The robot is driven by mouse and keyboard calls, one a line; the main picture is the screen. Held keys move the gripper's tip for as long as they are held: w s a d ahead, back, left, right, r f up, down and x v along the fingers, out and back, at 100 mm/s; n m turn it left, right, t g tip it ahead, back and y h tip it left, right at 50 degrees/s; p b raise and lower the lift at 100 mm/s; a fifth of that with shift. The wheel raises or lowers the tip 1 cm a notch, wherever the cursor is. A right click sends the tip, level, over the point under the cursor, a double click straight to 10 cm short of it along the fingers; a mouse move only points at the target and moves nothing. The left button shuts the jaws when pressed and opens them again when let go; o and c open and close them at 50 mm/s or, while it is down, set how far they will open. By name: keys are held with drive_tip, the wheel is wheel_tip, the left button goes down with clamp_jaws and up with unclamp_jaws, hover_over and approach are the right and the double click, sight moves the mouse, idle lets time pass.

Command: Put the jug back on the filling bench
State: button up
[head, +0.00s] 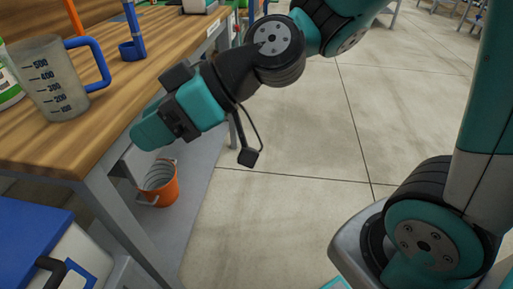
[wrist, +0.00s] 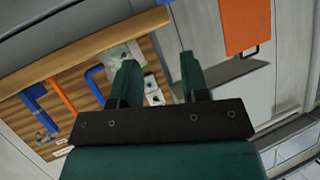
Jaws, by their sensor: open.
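The jug (head: 53,80) is a clear, greyish measuring jug with dark graduations and a blue handle on its right side. It stands upright on the wooden bench top (head: 95,135) at the left of the head view. My gripper (head: 147,133) is to the right of the jug and lower in the picture, by the bench's front edge, apart from the jug. In the wrist view my gripper (wrist: 158,62) has two dark green fingers spread apart with nothing held between them.
A white bottle with a green label (head: 8,85) stands left of the jug. An orange bucket (head: 158,184) sits below the bench. A blue-lidded box (head: 42,235) is at lower left. Open concrete floor lies right.

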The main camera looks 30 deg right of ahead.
drive_tip(key=s+d+f+m+g+h, duration=0.2)
drive_tip(key=s+d+m+h, duration=0.3)
drive_tip(key=s+d+h, duration=0.3)
drive_tip(key=shift+s+d+f+g, duration=0.35)
drive_tip(key=shift+s+d+g, duration=0.5)
drive_tip(key=shift+d, duration=0.3)
drive_tip(key=shift+a, duration=0.1)
